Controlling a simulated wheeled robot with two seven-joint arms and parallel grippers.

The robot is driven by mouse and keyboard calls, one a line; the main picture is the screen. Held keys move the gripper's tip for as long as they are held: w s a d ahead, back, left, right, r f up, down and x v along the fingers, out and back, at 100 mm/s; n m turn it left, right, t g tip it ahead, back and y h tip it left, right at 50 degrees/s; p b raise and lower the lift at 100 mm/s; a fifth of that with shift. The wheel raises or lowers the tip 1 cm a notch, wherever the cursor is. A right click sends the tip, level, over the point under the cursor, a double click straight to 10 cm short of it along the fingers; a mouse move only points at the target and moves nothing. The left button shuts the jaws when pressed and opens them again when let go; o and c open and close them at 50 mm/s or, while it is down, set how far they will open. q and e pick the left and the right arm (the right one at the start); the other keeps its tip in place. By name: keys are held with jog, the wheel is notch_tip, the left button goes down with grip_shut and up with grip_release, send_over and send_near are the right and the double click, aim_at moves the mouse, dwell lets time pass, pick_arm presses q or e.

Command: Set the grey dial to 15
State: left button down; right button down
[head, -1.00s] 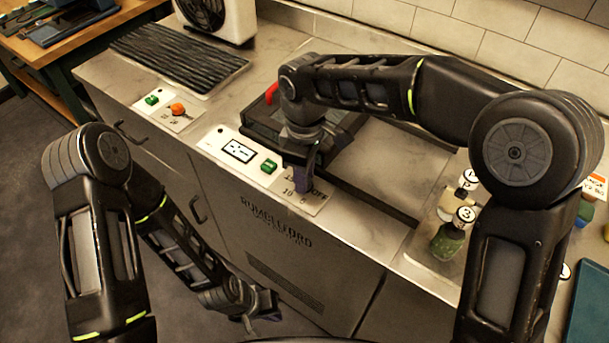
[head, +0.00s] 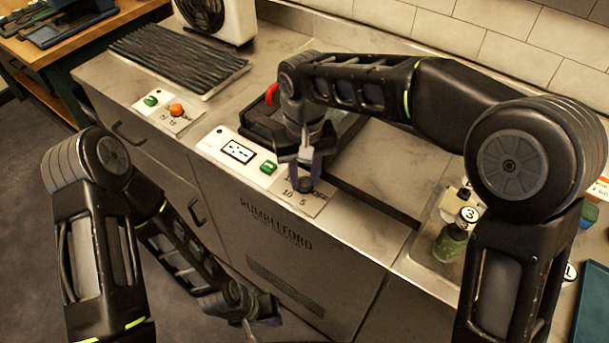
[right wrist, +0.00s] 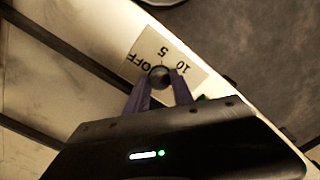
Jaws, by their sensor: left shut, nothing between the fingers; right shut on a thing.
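The grey dial (head: 305,184) sits on a pale label plate (head: 312,206) on the counter's front strip. The plate bears OFF, 5 and 10 marks, upside down in the right wrist view (right wrist: 168,58); the 15 mark is not legible. My right gripper (head: 306,181) points down with its purple fingers on either side of the dial, shut on it. The right wrist view shows the round dial (right wrist: 159,76) between the fingertips. I cannot tell where its pointer stands. My left gripper (head: 264,320) is shut and empty, low in front of the cabinet.
A small display (head: 238,151) and a green button (head: 268,167) are left of the dial. Another panel has a green button (head: 151,101) and an orange knob (head: 176,109). A jar marked 3 (head: 449,242) stands to the right. A black-framed device (head: 262,123) lies behind my right gripper.

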jog(key=m, duration=0.5)
jog(key=shift+m, duration=0.3)
jog(key=m, duration=0.9)
jog(key=shift+r, duration=0.1)
jog(key=m, duration=0.4)
jog(key=shift+p, duration=0.35)
jog(key=c, duration=1.1)
grip_release()
